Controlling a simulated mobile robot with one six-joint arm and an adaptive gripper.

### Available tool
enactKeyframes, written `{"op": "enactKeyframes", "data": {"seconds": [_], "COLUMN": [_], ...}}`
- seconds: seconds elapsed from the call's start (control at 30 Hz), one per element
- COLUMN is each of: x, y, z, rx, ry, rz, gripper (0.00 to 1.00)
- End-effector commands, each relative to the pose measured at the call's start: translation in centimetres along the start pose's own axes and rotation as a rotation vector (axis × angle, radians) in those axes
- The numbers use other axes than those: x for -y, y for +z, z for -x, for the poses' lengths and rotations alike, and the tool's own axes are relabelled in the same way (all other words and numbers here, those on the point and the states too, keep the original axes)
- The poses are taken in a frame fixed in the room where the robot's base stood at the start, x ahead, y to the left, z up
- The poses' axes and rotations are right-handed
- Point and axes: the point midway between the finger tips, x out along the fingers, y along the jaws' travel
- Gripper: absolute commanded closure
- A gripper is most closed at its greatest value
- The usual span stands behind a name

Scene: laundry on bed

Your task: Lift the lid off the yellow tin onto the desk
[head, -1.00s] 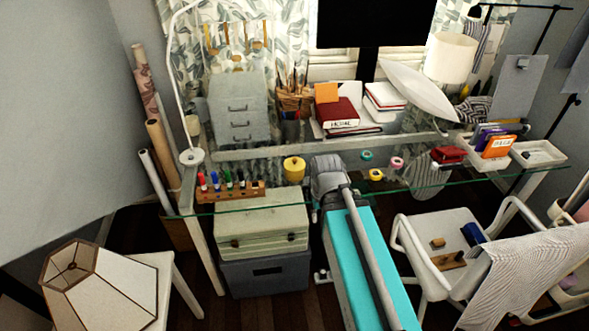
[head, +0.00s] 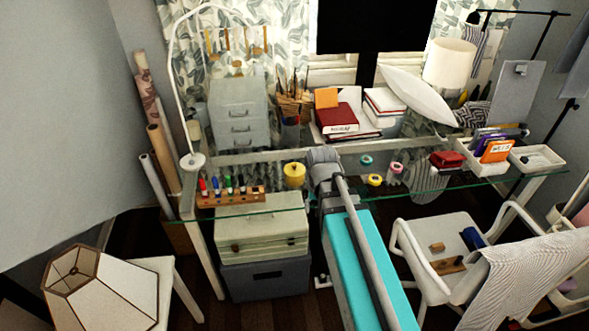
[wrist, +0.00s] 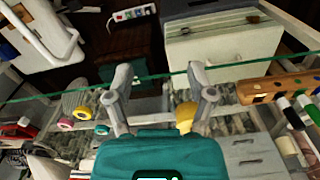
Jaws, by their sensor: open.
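The yellow tin (head: 293,177) stands upright on the glass desk (head: 240,207), with its lid (head: 293,168) on top, just left of my arm's end in the head view. In the wrist view the yellow tin (wrist: 185,117) is partly hidden behind the right-hand finger. My gripper (wrist: 160,72) is open, and nothing shows held between its fingers. In the head view my own arm hides the fingers. I cannot tell the gap between finger and tin.
A wooden rack of coloured markers (head: 230,195) stands left of the tin. Several tape rolls, including a yellow one (head: 375,180), lie right of my arm. A grey drawer unit (head: 238,113) stands behind. Bare glass lies near the front edge.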

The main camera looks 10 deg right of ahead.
Motion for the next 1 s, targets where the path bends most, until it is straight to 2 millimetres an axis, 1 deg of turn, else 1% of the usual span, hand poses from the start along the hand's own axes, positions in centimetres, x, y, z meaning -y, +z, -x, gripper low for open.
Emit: {"op": "enactKeyframes", "data": {"seconds": [0.03, 0.17, 0.2, 0.5, 0.6, 0.7, 0.8, 0.9, 1.0], "x": [0.5, 1.6, 1.9, 4.6, 5.4, 6.1, 6.5, 6.7, 6.8], "y": [-2.3, -6.8, -8.2, -18.8, -21.9, -24.2, -25.7, -26.4, -26.5], "z": [0.9, 2.2, 2.6, 5.6, 6.5, 7.1, 7.4, 7.6, 7.6], "rx": [0.000, 0.000, 0.000, 0.000, 0.000, 0.000, 0.000, 0.000, 0.000], "ry": [0.000, 0.000, 0.000, -0.001, -0.001, -0.001, -0.001, -0.001, -0.001], "rz": [-0.049, -0.210, -0.265, -0.671, -0.794, -0.895, -0.964, -1.004, -1.017], "gripper": [0.30, 0.30, 0.30, 0.30, 0.30, 0.30, 0.30, 0.30, 0.30]}}
